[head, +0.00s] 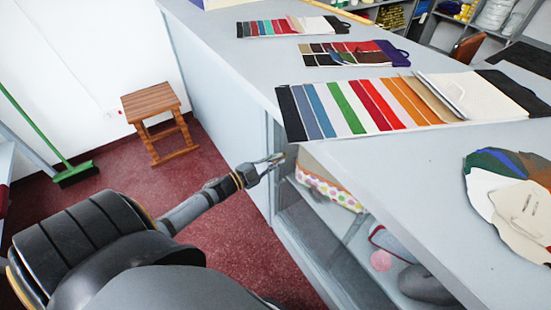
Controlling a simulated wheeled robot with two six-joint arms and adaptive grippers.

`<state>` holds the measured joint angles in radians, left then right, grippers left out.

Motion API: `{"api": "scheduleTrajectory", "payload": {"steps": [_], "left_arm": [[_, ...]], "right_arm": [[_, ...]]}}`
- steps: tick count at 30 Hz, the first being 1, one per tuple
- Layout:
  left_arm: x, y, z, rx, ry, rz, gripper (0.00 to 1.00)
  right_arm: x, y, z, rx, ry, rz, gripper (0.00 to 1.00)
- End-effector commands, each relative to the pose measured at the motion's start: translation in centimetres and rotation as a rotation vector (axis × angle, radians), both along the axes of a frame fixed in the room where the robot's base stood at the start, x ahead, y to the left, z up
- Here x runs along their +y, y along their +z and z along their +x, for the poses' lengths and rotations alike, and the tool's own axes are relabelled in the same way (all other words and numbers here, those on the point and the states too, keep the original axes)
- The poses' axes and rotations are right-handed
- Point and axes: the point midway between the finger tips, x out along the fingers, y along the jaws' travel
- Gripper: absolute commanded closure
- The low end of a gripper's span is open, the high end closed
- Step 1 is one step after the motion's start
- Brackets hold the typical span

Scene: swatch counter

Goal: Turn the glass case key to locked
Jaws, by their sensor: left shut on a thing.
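The glass case (318,240) is built into the side of the grey counter, below its top. Its contents show through the glass. My left gripper (275,160) reaches in from the left to the upper left part of the case front, just under the counter's edge. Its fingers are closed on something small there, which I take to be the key. The key is too small and too covered by the fingertips for me to tell its shape or which way it is turned. My right gripper is not in view.
A wooden stool (152,103) and a green broom (75,172) stand at the left. The red floor (225,235) between my arm and the counter is clear.

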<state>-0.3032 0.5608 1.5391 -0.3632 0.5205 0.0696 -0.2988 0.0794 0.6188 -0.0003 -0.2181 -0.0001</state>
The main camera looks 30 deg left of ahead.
Motion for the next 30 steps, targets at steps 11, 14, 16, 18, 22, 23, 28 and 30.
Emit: {"api": "scheduleTrajectory", "payload": {"steps": [11, 14, 16, 18, 22, 23, 28, 30], "left_arm": [[-0.11, -0.16, -0.06, -0.135, 0.0, 0.327, 1.0], [-0.14, -0.2, -0.07, -0.169, 0.0, 0.408, 1.0], [-0.16, -0.23, -0.07, -0.192, -0.001, 0.462, 1.0], [-0.17, -0.27, -0.07, -0.213, -0.001, 0.513, 1.0], [-0.19, -0.33, -0.08, -0.246, -0.001, 0.592, 1.0], [-0.19, -0.35, -0.08, -0.252, -0.001, 0.607, 1.0], [-0.18, -0.4, -0.09, -0.282, -0.001, 0.68, 1.0], [-0.19, -0.43, -0.09, -0.29, -0.001, 0.699, 1.0]], "right_arm": [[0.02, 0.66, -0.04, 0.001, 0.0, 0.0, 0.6], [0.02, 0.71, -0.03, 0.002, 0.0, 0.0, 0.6], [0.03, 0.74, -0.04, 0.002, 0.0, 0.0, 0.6], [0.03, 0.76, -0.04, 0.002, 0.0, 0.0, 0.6], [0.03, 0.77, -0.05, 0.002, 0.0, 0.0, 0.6], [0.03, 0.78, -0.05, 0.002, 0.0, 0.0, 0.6], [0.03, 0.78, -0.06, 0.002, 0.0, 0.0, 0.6], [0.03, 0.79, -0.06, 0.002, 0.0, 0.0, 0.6]]}}
